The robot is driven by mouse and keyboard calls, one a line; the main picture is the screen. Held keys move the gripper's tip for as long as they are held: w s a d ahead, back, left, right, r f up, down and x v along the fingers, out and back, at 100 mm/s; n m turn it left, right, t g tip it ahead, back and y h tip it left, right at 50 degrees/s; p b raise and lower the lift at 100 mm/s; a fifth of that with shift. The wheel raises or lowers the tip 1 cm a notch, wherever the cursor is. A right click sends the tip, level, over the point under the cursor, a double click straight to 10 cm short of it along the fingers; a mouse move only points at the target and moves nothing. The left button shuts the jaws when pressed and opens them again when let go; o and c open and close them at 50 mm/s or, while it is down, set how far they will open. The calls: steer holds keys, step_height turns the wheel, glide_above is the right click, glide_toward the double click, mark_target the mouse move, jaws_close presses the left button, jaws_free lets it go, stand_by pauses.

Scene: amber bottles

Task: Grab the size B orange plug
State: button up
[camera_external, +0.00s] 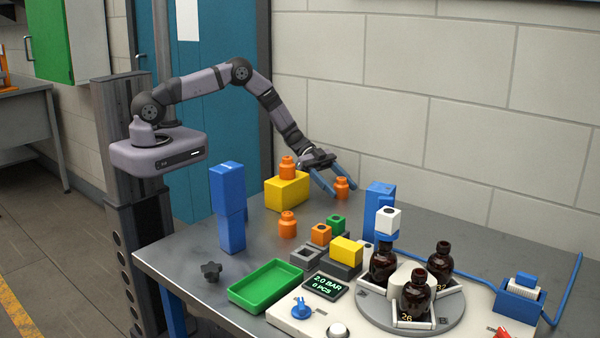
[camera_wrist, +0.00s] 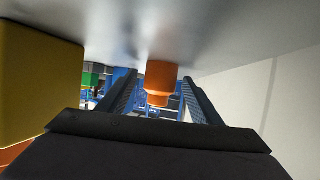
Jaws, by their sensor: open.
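My gripper (camera_external: 345,190) is open at the far side of the table, its two blue fingers pointing down and to the right. An orange plug (camera_external: 342,184) stands on the table between the fingers. In the wrist view the same orange plug (camera_wrist: 161,78) shows between the two dark fingers, with a gap on each side. Other orange plugs are a plug on top of the yellow block (camera_external: 287,167), one on the table (camera_external: 287,224) and one in a grey holder (camera_external: 321,233). I cannot read a size mark on any plug.
The yellow block (camera_external: 284,193) stands just left of my gripper and looms at left in the wrist view (camera_wrist: 38,85). Blue blocks (camera_external: 228,205) stand further left; another blue block (camera_external: 379,200) stands to the right. A green tray (camera_external: 262,300) and amber bottles (camera_external: 415,299) are nearer the front.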

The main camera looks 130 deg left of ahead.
mark_target(341, 178)
steer(key=shift+w+d+f, duration=0.1)
steer(key=shift+w+f, duration=0.15)
steer(key=shift+w, duration=0.25)
steer(key=c, duration=1.2)
steer(key=shift+r, duration=0.1)
step_height(341, 178, up, 8)
steer(key=shift+r+b, duration=0.2)
steer(key=shift+b, duration=0.5)
steer(key=shift+d+r, duration=0.1)
steer(key=shift+r, duration=0.65)
